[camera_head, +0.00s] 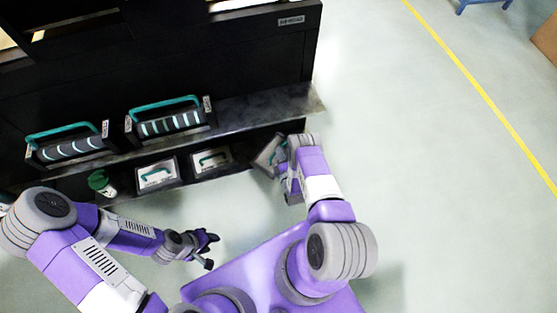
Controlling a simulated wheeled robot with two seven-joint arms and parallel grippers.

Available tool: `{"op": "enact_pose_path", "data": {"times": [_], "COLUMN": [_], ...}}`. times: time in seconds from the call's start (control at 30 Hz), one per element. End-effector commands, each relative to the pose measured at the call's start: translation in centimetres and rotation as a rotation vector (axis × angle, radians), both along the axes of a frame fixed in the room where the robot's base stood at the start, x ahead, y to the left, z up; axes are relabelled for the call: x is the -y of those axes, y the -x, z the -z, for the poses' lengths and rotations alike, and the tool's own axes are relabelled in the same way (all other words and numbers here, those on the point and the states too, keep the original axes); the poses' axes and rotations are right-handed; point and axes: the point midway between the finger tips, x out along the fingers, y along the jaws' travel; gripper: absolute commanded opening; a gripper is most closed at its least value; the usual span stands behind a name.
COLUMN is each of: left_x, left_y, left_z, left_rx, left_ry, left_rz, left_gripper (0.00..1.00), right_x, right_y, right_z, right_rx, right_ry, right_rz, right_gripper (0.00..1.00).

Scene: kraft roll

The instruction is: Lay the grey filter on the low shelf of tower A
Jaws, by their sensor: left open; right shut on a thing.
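The grey filter (265,153) with a teal handle is tilted at the right end of the low shelf (238,168). My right gripper (281,161) is shut on it, at the handle side; my wrist hides part of the filter. I cannot tell whether the filter touches the shelf. My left gripper (209,247) is open and empty, over the floor in front of the shelf. I cannot read which label names tower A.
Two more grey filters with teal handles, one left (157,175) and one right (211,160), stand on the low shelf. A green-lidded cup (101,183) is further left. Two teal-handled dark units (68,147) (168,121) sit on the upper ledge.

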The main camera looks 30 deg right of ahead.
Motion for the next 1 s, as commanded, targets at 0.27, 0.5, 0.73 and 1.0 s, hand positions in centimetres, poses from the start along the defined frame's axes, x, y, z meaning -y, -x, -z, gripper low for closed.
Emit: {"op": "enact_pose_path", "data": {"times": [0.27, 0.5, 0.73, 1.0], "left_x": [0.0, 0.0, 0.0, 0.0], "left_y": [0.0, 0.0, 0.0, 0.0], "left_z": [1.7, 2.3, 2.2, 2.3], "left_rx": [0.001, 0.001, 0.001, 0.001], "left_ry": [0.0, 0.0, 0.0, 0.0], "left_rz": [0.0, 0.0, 0.0, 0.0], "left_gripper": [0.43, 0.43, 0.43, 0.43], "right_x": [0.0, 0.0, 0.0, 0.0], "right_y": [0.0, -0.1, -0.1, -0.1], "right_z": [2.9, 4.2, 4.4, 4.4], "right_rx": [0.002, 0.004, 0.001, 0.001], "right_ry": [-0.001, 0.001, 0.0, 0.0], "right_rz": [0.001, 0.001, 0.0, 0.0], "right_gripper": [0.0, 0.0, 0.17, 0.39]}}
